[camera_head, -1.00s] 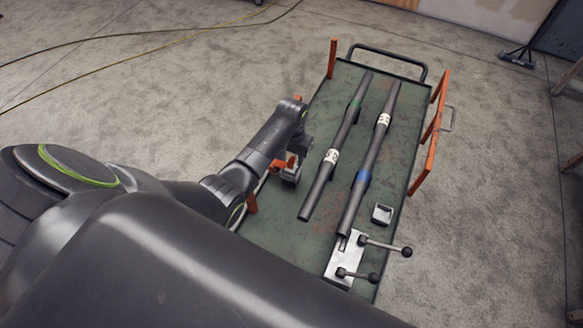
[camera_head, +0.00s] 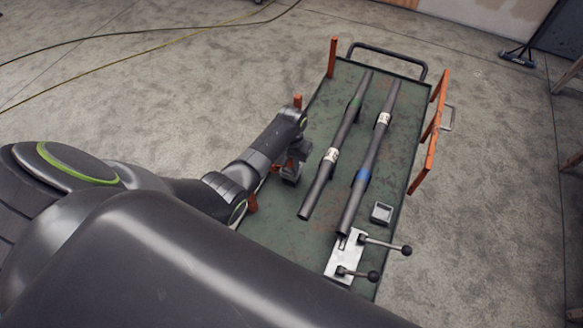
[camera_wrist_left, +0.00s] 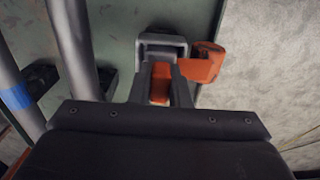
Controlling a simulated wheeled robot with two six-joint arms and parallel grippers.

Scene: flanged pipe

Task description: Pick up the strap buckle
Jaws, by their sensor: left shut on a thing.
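The strap buckle (camera_wrist_left: 162,42) is a grey metal frame with an orange strap (camera_wrist_left: 207,62) at its right in the left wrist view. In the head view the buckle (camera_head: 290,176) is at the left edge of the green cart, partly hidden by my gripper. My left gripper (camera_head: 294,158) points down over it. In the wrist view the fingers of the left gripper (camera_wrist_left: 161,84) are closed on it, with an orange part between them. I cannot tell whether the buckle is clear of the cart surface. My right gripper is not in view.
Two long grey pipes (camera_head: 335,150) (camera_head: 372,150) lie side by side on the green cart (camera_head: 300,235). A small square metal piece (camera_head: 382,213) and a metal plate with two ball-ended levers (camera_head: 344,258) sit at the near right. Orange posts and a rail (camera_head: 430,140) edge the cart.

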